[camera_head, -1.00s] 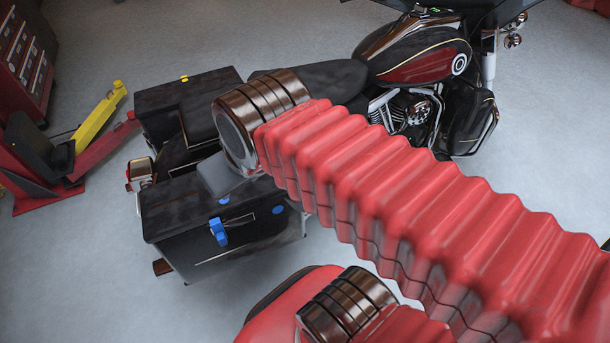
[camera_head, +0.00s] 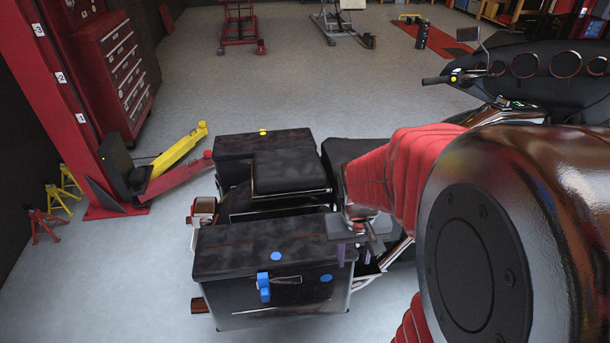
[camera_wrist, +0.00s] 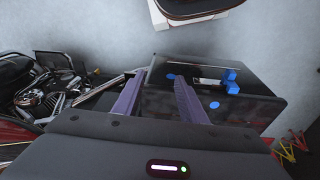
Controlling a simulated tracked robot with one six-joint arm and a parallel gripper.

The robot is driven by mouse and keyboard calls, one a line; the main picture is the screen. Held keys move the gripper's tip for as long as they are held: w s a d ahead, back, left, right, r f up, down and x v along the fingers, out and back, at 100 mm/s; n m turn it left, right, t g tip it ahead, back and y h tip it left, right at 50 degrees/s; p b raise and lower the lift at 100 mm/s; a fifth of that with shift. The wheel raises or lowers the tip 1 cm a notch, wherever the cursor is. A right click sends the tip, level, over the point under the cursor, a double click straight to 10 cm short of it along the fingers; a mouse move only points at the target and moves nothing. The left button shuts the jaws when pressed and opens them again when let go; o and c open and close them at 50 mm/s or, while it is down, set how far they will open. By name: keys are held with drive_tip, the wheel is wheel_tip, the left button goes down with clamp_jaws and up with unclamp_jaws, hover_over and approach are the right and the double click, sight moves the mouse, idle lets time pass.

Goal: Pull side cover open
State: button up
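The black side case (camera_head: 225,290) of the motorcycle stands at the centre-left in the head view, with its lid closed. The wrist view also shows the case (camera_wrist: 255,108) and the blue piece (camera_wrist: 231,83). My gripper (camera_head: 354,254) is just right of the case in the head view, apart from the blue piece. Its two purple fingers stand apart in the wrist view (camera_wrist: 160,88), with nothing held between them. The exact gap between fingers and case cannot be told.
The motorcycle's handlebar (camera_head: 465,77) is at the upper right. A red lift post (camera_head: 62,95), a red tool cabinet (camera_head: 118,70) and a yellow lift arm (camera_head: 180,149) are at the left. The floor (camera_head: 110,285) left of the case is clear.

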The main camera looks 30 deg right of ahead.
drive_tip(key=s+d+f+m, duration=0.1)
drive_tip(key=d+f, duration=0.6)
drive_tip(key=f, duration=0.3)
drive_tip(key=d+f, duration=0.7)
drive_tip(key=f, duration=0.3)
drive_tip(key=d+f+t, duration=0.2)
drive_tip(key=f, duration=0.7)
drive_tip(key=d+f+t, duration=0.1)
drive_tip(key=d+f, duration=0.1)
drive_tip(key=f, duration=0.7)
drive_tip(key=w+f+t, duration=0.2)
drive_tip(key=w+t, duration=0.2)
drive_tip(key=t, duration=0.1)
drive_tip(key=w+r+t+h, duration=0.1)
drive_tip(key=w+r+t, duration=0.4)
drive_tip(key=w+r, duration=0.1)
drive_tip(key=shift+d+r+m+h, duration=0.3)
drive_tip(key=shift+r+m, duration=0.1)
drive_tip(key=shift+r, duration=0.3)
drive_tip(key=x, duration=1.4)
